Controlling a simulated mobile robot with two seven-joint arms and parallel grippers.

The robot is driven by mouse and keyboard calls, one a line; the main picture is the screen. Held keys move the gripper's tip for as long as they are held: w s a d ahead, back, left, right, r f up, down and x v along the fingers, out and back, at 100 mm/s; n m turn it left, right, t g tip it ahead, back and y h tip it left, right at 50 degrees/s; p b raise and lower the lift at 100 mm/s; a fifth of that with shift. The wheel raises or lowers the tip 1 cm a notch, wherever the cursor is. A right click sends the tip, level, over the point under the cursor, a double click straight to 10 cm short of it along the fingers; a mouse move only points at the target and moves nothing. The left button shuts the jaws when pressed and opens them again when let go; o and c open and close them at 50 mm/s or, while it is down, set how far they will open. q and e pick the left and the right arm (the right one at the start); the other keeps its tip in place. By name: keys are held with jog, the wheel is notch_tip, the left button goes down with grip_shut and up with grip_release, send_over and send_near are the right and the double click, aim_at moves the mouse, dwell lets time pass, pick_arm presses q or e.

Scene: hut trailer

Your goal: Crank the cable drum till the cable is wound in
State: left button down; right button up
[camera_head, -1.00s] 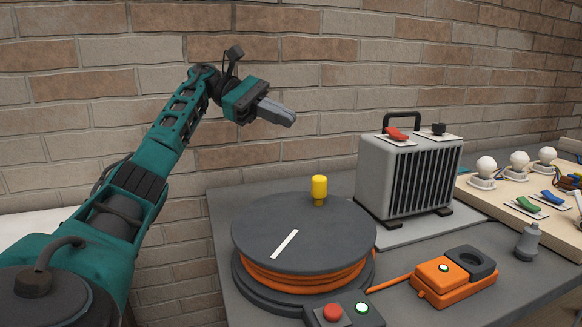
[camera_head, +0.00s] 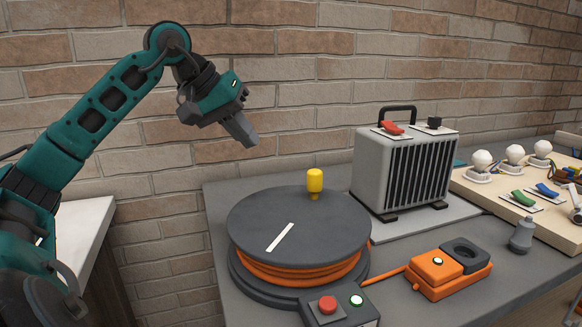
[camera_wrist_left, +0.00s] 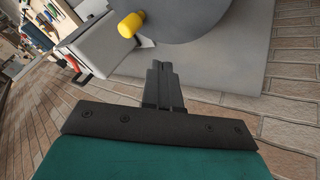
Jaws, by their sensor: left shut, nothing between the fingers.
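The cable drum (camera_head: 330,222) lies flat on the grey bench, with a dark round top and a white stripe. Orange cable (camera_head: 300,272) is wound around it beneath the top, and a length runs right to an orange socket block (camera_head: 447,272). The yellow crank knob (camera_head: 315,181) stands upright at the drum's far edge; it also shows in the left wrist view (camera_wrist_left: 130,25). My left gripper (camera_head: 250,140) is shut and empty, above and left of the knob, apart from it and pointing down to the right. My right gripper is not in view.
A grey ribbed heater box (camera_head: 405,170) with a handle stands behind right of the drum. A control box with a red button (camera_head: 327,305) sits in front. A board with bulbs (camera_head: 482,160) and switches is at right. A brick wall is behind.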

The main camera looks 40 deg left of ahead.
pick_arm(q)
jog(key=p, duration=0.3)
send_near(298, 198)
jog(key=w+a, duration=0.1)
jog(key=w+a+f, duration=0.1)
jog(key=w, duration=0.1)
jog(key=shift+w+d+p, duration=0.5)
jog(key=shift+w+d, duration=0.2)
jog(key=shift+d, duration=0.35)
jog(key=shift+w+d, duration=0.3)
jog(key=shift+d, duration=0.1)
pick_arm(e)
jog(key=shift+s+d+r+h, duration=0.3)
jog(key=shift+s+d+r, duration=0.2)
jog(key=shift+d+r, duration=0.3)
pick_arm(q)
jog(key=shift+f, duration=0.1)
jog(key=shift+w+d, duration=0.2)
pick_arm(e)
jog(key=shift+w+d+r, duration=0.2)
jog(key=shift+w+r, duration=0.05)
pick_arm(q)
jog(key=shift+w+d, duration=0.15)
jog(key=shift+w, duration=0.05)
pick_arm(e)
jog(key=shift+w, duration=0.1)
